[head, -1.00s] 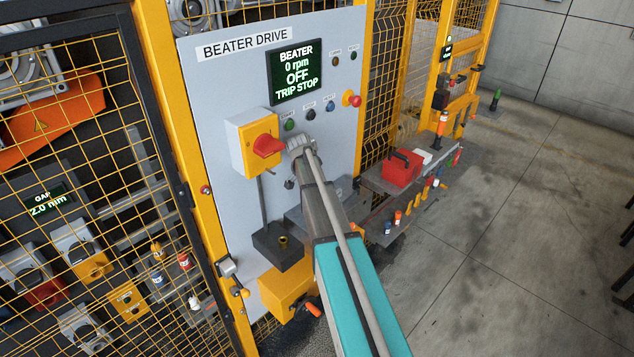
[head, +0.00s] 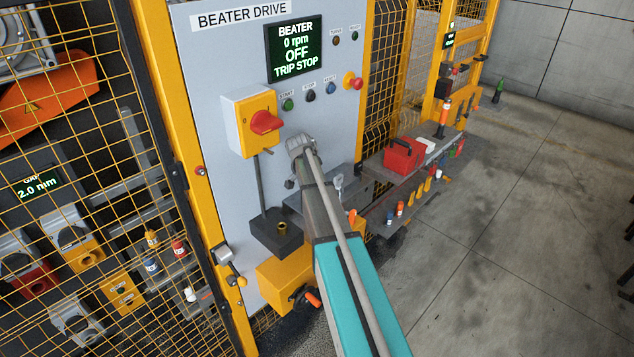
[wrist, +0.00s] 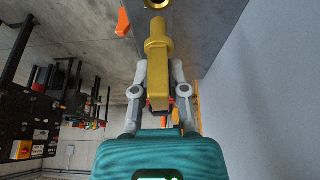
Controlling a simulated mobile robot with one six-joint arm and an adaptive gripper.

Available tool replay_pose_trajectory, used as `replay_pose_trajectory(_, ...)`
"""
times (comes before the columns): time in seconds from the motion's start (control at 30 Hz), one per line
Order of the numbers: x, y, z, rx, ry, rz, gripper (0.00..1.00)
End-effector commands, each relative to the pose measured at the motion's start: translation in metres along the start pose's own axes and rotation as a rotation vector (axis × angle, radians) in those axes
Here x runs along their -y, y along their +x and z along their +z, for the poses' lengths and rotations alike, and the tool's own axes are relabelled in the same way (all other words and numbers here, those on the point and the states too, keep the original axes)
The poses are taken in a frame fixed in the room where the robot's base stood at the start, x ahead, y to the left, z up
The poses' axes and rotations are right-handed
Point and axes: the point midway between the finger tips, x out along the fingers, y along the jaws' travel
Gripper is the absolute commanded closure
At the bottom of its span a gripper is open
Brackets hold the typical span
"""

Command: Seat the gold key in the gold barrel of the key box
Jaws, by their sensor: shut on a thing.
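The gold key (wrist: 157,45) is held between the fingers of my gripper (wrist: 157,72), its round stem pointing to the top of the wrist view. The gold barrel (wrist: 157,3) shows as a ring cut by the top edge, a short gap beyond the stem's end; key and barrel are apart. I cannot make out the key or my fingertips in the head view.
A red and yellow rotary switch (head: 252,122) juts from the panel above the key box. A yellow box (head: 283,281) with an orange handle (head: 313,298) is below. A shelf with a red case (head: 403,156) lies right. The floor right is open.

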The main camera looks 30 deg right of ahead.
Motion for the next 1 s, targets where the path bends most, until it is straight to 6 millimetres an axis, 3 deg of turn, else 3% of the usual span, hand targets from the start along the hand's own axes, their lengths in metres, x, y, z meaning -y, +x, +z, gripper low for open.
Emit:
replay_pose_trajectory(0.3,0.000,0.017,0.007,0.000,0.001,0.000,1.00)
replay_pose_trajectory(1.0,-0.001,0.019,0.007,0.000,0.002,0.000,1.00)
